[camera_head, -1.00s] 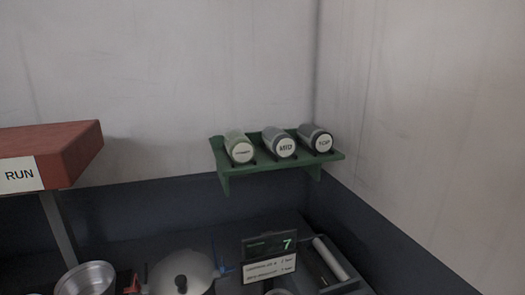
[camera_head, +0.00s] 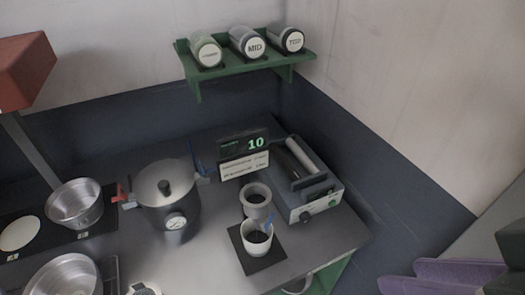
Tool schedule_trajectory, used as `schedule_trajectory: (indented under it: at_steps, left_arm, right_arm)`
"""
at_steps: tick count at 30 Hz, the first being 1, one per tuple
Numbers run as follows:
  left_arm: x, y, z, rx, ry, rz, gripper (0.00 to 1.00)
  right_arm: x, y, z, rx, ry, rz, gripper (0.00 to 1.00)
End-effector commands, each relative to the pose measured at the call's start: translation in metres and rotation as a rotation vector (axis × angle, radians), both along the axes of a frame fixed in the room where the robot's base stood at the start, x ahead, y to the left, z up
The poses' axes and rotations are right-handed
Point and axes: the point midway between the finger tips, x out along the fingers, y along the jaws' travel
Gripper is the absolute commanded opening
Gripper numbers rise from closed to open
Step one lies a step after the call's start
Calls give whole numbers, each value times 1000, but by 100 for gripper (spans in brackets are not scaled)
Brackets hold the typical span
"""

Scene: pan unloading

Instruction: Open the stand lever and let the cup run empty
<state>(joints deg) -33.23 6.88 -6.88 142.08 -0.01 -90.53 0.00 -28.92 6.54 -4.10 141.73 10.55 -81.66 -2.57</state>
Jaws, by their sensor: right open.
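A grey round cup (camera_head: 256,197) with dark contents sits at the upper part of the stand. A small blue lever (camera_head: 269,222) shows just below it; whether it is open or closed I cannot tell. A white cup (camera_head: 258,240) with dark contents stands below and in front, on a dark square mat (camera_head: 270,263). Any stream between the cups is not visible. My right gripper (camera_head: 399,275) has purple fingers and is open at the lower right, apart from the stand. My left gripper is not in view.
A lidded pot with a gauge (camera_head: 168,212) stands left of the cups. A display reading 10 (camera_head: 243,146) and a grey machine (camera_head: 315,204) stand behind. Metal pans (camera_head: 76,212) are at the left. A green shelf (camera_head: 250,73) holds three labelled canisters.

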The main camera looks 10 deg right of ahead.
Motion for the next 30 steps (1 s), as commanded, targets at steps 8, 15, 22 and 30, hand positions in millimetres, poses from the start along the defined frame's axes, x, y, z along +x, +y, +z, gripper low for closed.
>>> schedule_trajectory:
  at_steps: [8,15,22,30]
  left_arm:
    - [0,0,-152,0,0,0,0]
    - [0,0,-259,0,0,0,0]
    - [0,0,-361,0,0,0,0]
    - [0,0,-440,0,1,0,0]
  right_arm:
    - [50,23,-105,167,-234,40,42]
    - [84,35,-160,309,-438,60,42]
    - [108,39,-207,443,-635,64,42]
    - [121,35,-232,564,-811,55,42]
